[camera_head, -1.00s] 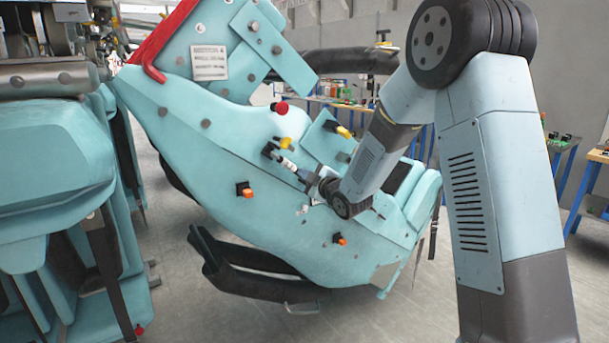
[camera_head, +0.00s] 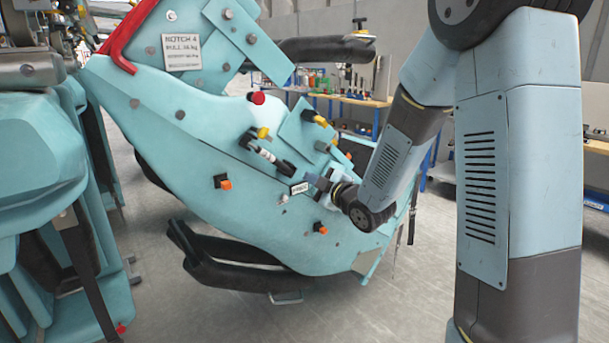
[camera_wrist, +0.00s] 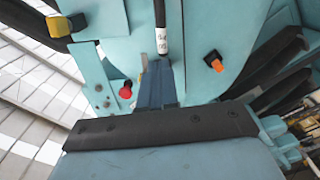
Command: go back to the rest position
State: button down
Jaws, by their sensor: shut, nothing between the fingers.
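My gripper (camera_head: 309,181) is near the light-blue side panel of the coaster car (camera_head: 225,150). It is shut and empty. In the wrist view my gripper (camera_wrist: 155,66) points up the picture, its narrow fingers together.
Orange buttons (camera_head: 222,182), a red knob (camera_head: 257,98) and yellow knobs (camera_head: 262,133) stick out from the panel. Another coaster car (camera_head: 40,150) stands at the left. A black padded bar (camera_head: 235,260) hangs below. Workbenches (camera_head: 360,100) stand behind. Open floor (camera_head: 425,270) lies at the right.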

jog(key=s+d+r+m+g+h, duration=0.2)
jog(key=s+d+r+m+h, duration=0.1)
jog(key=s+d+m+h, duration=0.25)
jog(key=s+d+r+m+g+h, duration=0.1)
jog(key=s+d+r+m+h, duration=0.35)
jog(key=d, duration=0.25)
jog(key=s+d+m+g, duration=0.1)
jog(key=s+m+g, duration=0.2)
jog(key=s, duration=0.8)
jog(key=s+d+m+g, duration=0.2)
jog(key=s+m+g, duration=0.1)
jog(key=s, duration=0.8)
jog(key=shift+s+d+r+m, duration=0.2)
jog(key=shift+s+d+m, duration=0.15)
jog(key=shift+m, duration=0.45)
jog(key=c, duration=1.8)
grip_release()
jog(key=shift+a, duration=0.1)
